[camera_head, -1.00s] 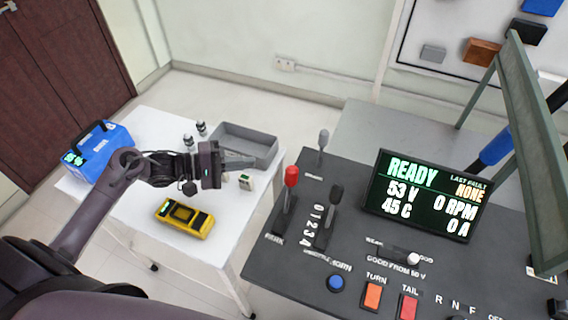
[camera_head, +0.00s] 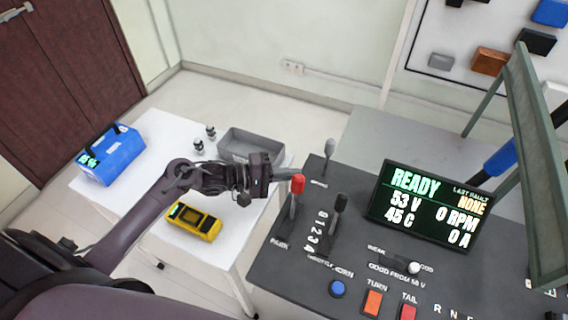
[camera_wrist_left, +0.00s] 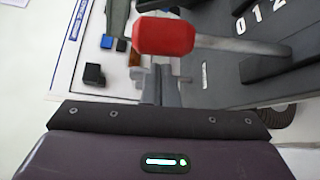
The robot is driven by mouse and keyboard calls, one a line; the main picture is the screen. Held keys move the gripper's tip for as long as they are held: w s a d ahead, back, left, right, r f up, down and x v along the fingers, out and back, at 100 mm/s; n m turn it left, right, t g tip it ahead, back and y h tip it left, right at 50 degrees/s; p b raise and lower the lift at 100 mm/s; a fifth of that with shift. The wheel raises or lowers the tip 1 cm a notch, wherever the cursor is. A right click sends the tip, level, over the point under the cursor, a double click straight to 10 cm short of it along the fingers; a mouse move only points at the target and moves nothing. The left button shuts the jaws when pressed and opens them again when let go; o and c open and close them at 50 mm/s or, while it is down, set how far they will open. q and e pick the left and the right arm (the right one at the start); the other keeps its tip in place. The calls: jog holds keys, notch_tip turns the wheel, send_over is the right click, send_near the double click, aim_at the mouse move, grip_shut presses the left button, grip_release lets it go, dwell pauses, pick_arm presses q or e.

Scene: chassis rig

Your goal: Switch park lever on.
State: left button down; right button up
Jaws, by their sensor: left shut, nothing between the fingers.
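The park lever has a red knob (camera_head: 298,184) on a grey stalk, rising from the slot labelled PARK on the dark console (camera_head: 262,270). My left gripper (camera_head: 284,175) is shut and empty, with its fingertips right beside the knob on its left. In the left wrist view the red knob (camera_wrist_left: 165,36) lies just past my shut fingertips (camera_wrist_left: 165,72), and its stalk runs off to the right. I cannot tell whether the fingers touch the knob. My right gripper is not in view.
A black-knobbed lever (camera_head: 340,202) stands close right of the park lever, with a grey lever (camera_head: 328,150) behind. The display (camera_head: 430,205) reads READY. A white table (camera_head: 150,180) holds a grey tray (camera_head: 232,140), a yellow meter (camera_head: 194,221) and a blue case (camera_head: 112,155).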

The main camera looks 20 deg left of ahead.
pick_arm(q)
jog(key=shift+s+d+r, duration=0.2)
jog(key=shift+s, duration=0.45)
jog(key=shift+s, duration=0.1)
jog(key=shift+s+r+t+p, duration=0.15)
jog(key=shift+s+t+p, duration=0.15)
jog(key=shift+p, duration=0.1)
jog(key=shift+m, duration=0.3)
jog(key=s+m+t+h+p, duration=0.1)
jog(key=s+m+h+p, duration=0.1)
jog(key=s, duration=0.4)
jog(key=shift+s+r+m+t+h, duration=0.2)
jog(key=shift+s+m+t+h, duration=0.1)
jog(key=shift+m, duration=0.6)
